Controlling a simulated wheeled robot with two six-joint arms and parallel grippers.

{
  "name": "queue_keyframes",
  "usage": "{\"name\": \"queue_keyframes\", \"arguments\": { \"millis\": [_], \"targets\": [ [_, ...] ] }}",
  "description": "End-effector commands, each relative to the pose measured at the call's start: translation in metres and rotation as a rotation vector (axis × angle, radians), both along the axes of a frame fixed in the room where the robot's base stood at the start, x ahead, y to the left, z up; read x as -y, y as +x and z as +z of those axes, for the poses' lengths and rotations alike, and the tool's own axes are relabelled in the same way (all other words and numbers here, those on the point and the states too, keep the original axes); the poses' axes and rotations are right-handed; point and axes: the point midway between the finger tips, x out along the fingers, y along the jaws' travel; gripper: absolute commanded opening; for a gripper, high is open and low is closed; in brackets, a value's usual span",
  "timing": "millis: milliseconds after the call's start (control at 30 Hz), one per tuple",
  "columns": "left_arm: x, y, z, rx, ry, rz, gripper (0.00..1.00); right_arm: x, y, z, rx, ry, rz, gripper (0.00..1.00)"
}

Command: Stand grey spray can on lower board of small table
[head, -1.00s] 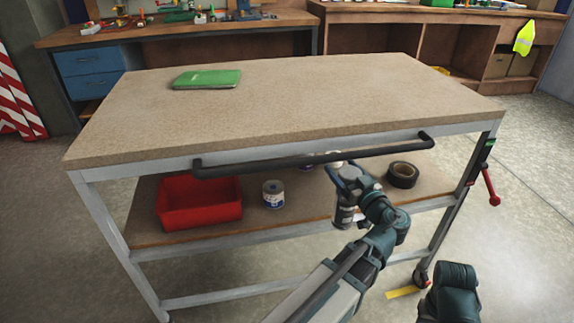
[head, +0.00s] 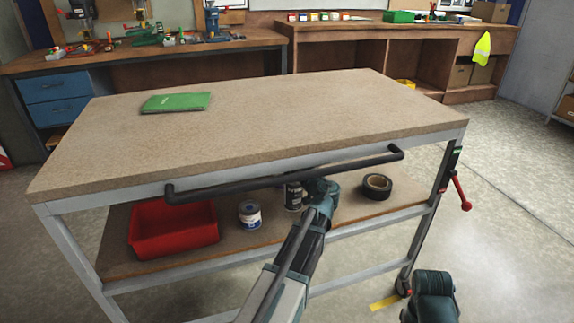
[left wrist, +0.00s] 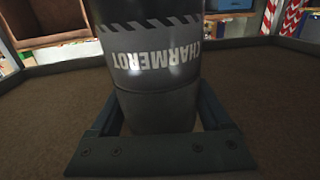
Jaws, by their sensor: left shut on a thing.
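The grey spray can (head: 293,196) stands roughly upright at the lower board (head: 185,262) of the small table (head: 250,115), beneath the black handle bar. Its dark body with upside-down lettering fills the middle of the left wrist view (left wrist: 155,65). My left gripper (left wrist: 160,118) is shut around it, one finger on each side. In the head view the gripper (head: 308,188) is at the can's right side and partly hides it. I cannot tell whether the can's base touches the board. My right gripper is out of view.
On the lower board are a red bin (head: 172,230), a white-labelled tin (head: 250,214) and a black tape roll (head: 377,187). The black handle bar (head: 285,177) and tabletop edge overhang the board. A green book (head: 175,102) lies on top.

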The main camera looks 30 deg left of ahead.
Motion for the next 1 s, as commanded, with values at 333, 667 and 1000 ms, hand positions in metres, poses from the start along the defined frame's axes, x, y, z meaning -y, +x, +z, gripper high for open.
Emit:
{"name": "queue_keyframes", "arguments": {
  "millis": [333, 667, 1000],
  "targets": [
    [-0.010, 0.005, -0.002, 0.000, 0.001, 0.000, 0.00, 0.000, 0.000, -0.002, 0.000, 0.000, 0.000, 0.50],
    [-0.010, 0.005, -0.035, 0.000, 0.001, 0.000, 0.00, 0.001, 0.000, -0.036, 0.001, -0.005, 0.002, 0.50],
    [-0.010, 0.005, -0.035, 0.000, 0.001, 0.000, 0.00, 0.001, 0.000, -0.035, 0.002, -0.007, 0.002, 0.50]
  ]
}}
